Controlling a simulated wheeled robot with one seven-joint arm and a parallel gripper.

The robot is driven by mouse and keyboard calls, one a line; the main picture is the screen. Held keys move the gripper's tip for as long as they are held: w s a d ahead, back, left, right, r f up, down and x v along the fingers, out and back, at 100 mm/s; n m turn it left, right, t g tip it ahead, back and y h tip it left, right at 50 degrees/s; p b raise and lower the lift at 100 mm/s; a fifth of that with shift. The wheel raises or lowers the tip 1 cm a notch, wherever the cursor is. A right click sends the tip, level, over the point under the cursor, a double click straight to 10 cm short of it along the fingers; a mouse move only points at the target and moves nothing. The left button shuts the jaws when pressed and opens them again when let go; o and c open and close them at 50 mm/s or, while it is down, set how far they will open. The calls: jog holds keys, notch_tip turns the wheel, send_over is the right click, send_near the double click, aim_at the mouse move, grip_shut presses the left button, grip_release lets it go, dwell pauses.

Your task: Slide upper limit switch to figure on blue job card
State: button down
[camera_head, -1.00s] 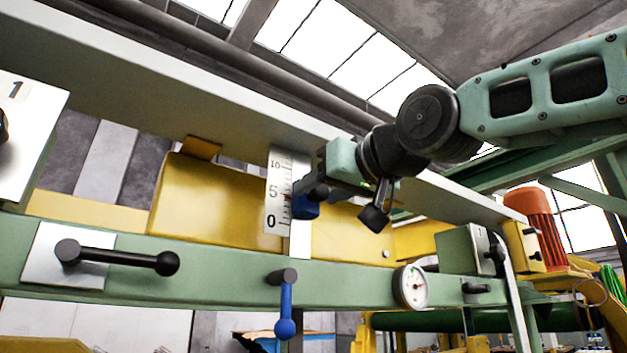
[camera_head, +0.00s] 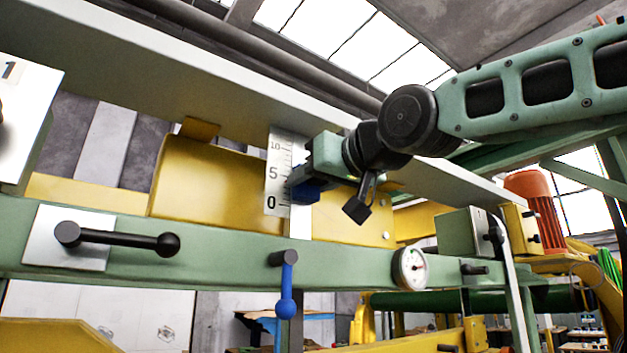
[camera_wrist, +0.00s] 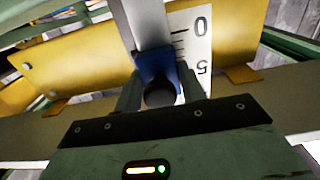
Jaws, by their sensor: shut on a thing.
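The upper limit switch is a blue block (camera_wrist: 157,65) with a dark round knob (camera_wrist: 160,94), riding on a pale vertical rail (camera_wrist: 147,22) beside the scale. In the head view the blue block (camera_head: 309,193) shows partly, beside the scale between 0 and 5. The white scale (camera_head: 277,172) carries the figures 0, 5 and 10. My gripper (camera_wrist: 158,92) is shut on the knob, one finger on each side. In the head view my gripper (camera_head: 302,180) hides most of the switch. I see no blue job card in these frames.
A green beam (camera_head: 200,265) runs below, with a black-handled lever (camera_head: 120,238), a blue-handled lever (camera_head: 286,285) and a round dial gauge (camera_head: 410,267). A yellow panel (camera_head: 205,180) is left of the scale. A white plate marked 1 (camera_head: 22,120) stands at far left.

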notch_tip(320, 180, down, 2)
jog(key=shift+f+b, duration=0.1)
jog(key=shift+b, duration=0.7)
jog(key=c, duration=1.1)
grip_release()
jog(key=b+v, duration=1.2)
jog(key=v, duration=0.5)
jog(key=shift+s+d, duration=0.2)
